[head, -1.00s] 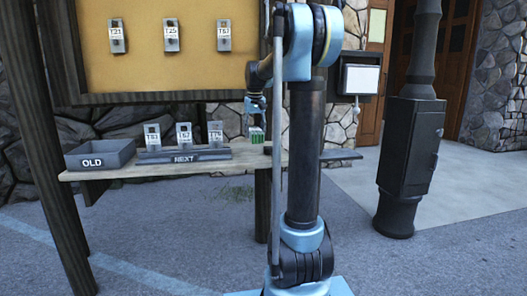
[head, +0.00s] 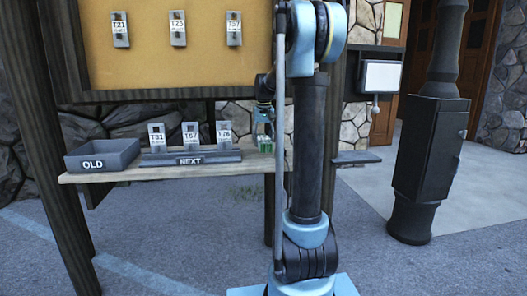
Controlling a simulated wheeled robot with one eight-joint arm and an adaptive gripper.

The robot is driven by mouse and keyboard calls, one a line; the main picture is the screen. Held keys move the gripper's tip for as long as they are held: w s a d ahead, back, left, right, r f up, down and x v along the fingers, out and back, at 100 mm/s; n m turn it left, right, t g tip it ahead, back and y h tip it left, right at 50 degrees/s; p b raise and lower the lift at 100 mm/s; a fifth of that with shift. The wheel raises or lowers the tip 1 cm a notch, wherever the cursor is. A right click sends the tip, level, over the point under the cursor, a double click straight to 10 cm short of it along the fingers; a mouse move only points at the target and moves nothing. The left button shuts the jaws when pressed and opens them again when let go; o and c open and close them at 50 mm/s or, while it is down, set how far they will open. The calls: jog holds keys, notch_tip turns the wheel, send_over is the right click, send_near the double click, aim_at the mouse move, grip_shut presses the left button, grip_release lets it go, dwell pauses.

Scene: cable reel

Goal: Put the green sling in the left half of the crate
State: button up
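I see no sling and no crate with halves. My gripper (head: 264,143) hangs over the shelf's right end, close to the green thing. It is small and partly covered by my arm, so I cannot tell whether it is open or shut or touching anything. A grey open tray marked OLD (head: 101,164) sits at the shelf's left end.
A dark rack marked NEXT (head: 190,159) holds three tags on the wooden shelf (head: 120,176). Three more tags hang on the yellow board (head: 205,60) above. Wooden posts flank the shelf. A dark metal post (head: 428,160) stands at right. Open pavement lies in front.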

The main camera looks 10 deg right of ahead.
aim_at(264, 139)
jog(key=shift+f, duration=2.1)
jog(key=shift+f, duration=0.1)
jog(key=o, duration=1.1)
jog(key=r, duration=0.4)
jog(key=s+r, duration=0.1)
jog(key=r, duration=0.3)
jog(key=s+r, duration=0.1)
jog(key=r, duration=0.3)
